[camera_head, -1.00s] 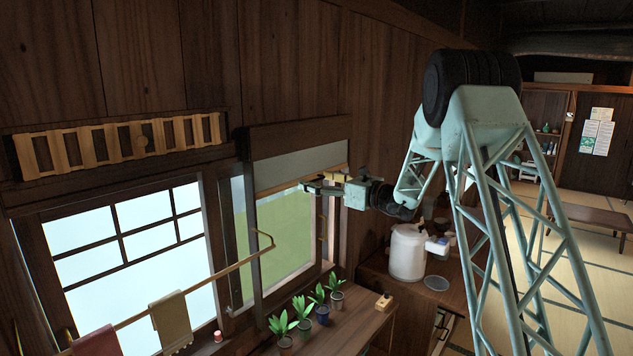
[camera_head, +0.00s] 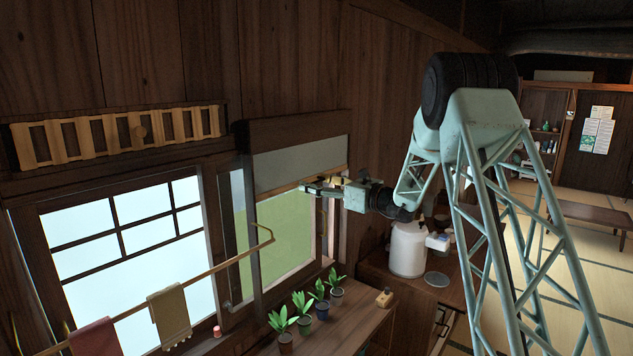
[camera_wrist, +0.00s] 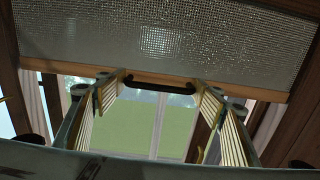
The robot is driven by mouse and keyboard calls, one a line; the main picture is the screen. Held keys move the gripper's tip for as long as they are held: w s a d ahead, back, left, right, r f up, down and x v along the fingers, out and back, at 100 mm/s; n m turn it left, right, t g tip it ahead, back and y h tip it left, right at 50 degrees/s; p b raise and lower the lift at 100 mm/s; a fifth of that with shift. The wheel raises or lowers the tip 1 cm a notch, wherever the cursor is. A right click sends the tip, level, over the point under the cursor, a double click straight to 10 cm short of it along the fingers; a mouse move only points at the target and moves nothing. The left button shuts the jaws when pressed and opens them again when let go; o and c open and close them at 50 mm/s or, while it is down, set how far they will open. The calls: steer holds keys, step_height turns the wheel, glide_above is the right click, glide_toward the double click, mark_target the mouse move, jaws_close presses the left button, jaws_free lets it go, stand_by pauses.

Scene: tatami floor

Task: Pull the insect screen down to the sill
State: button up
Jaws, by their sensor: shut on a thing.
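The insect screen (camera_head: 300,165) is a grey mesh panel under a dark wooden box at the top of the right window. It covers only the upper part of the opening; its light wooden bottom bar (camera_wrist: 60,67) runs across the wrist view. A dark handle (camera_wrist: 160,83) sits at the middle of that bar. My gripper (camera_head: 312,188) is at the bar, and in the wrist view its two fingers (camera_wrist: 160,86) close on the handle from both sides. The window's sill (camera_head: 290,284) lies well below the bar, with green outside visible between.
Several potted plants (camera_head: 303,317) stand on the wooden counter below the window. A white container (camera_head: 407,250) stands on a cabinet at right. The space directly beneath my gripper looks clear above the plants.

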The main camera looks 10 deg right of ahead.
step_height(320, 180, down, 46)
steer(key=b, duration=2.1)
steer(key=shift+f, duration=0.2)
steer(key=o, duration=1.1)
steer(key=shift+c, duration=0.2)
steer(key=shift+s+d, duration=0.1)
steer(key=v, duration=1.1)
steer(key=shift+s+d, duration=0.25)
